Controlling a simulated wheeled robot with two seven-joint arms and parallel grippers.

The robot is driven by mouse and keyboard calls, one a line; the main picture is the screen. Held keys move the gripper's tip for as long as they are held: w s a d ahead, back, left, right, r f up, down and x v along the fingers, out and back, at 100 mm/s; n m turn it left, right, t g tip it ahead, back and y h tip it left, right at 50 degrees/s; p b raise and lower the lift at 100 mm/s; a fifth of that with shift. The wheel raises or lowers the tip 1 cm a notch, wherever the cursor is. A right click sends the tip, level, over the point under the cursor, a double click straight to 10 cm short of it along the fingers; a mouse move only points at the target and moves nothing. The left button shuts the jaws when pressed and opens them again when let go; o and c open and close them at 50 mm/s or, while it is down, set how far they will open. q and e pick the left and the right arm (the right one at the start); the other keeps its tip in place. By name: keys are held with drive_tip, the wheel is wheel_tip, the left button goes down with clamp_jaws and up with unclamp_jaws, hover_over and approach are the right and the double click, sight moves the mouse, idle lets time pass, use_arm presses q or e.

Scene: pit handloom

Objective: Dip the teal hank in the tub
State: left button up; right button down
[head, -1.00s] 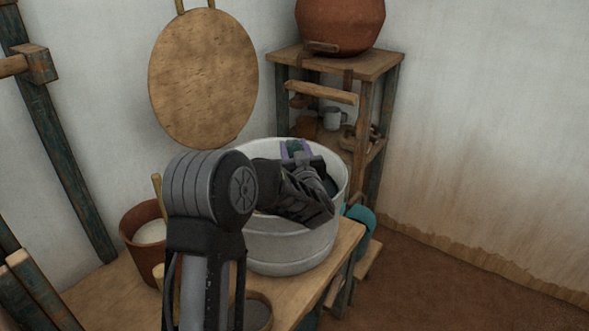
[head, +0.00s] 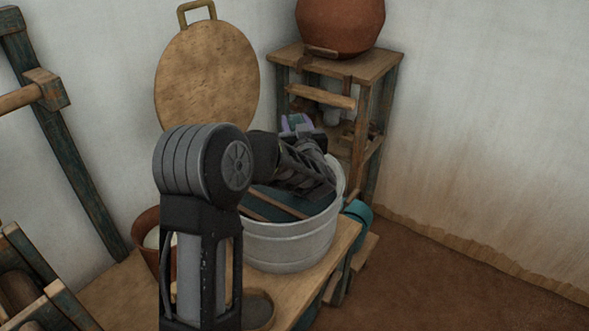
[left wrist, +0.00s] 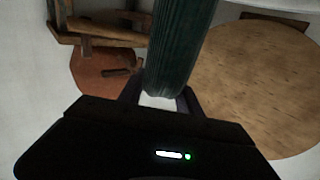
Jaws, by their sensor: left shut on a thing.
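My left gripper (head: 297,124) is above the far part of the pale metal tub (head: 290,248), its purple fingertips pointing away from me. In the left wrist view the gripper (left wrist: 160,92) is shut on the teal hank (left wrist: 180,45), a dark, ribbed bundle running up out of the picture. In the head view the arm and gripper hide most of the hank. Dark teal liquid (head: 293,193) shows inside the tub, with wooden sticks (head: 275,204) across it. Whether the hank touches the liquid cannot be told. My right gripper is not in view.
The tub stands on a wooden table (head: 335,254). A brown pot (head: 147,220) and a low bowl (head: 259,308) are close by. A shelf (head: 372,66) with a clay pot (head: 340,22) stands behind. A round board (head: 208,75) is at the wall. Loom posts are at left.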

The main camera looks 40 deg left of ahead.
use_arm(q)
wheel_tip(320, 180, up, 10)
drive_tip(key=p, duration=0.6)
drive_tip(key=shift+f, duration=0.4)
idle(1.1)
